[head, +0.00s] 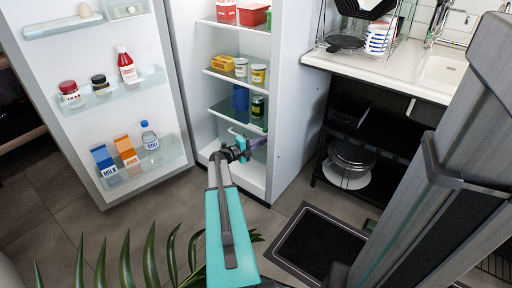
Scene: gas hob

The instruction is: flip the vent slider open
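I cannot make out a vent slider in the head view. My gripper (246,145) is at the end of my teal arm, at the lower part of the open fridge (283,125), below its lowest visible shelf. It is small and partly hidden by its own wrist, so I cannot tell whether it is open or shut. A small purple thing (258,142) shows right beside the gripper's tip. I cannot tell whether it is touched or held.
The open fridge door (75,50) carries bottles and cartons at the left. Fridge shelves (228,118) hold cans and boxes above my gripper. A counter with a sink (440,70) and a black shelf unit (372,130) stand right. Plant leaves (125,262) are in front.

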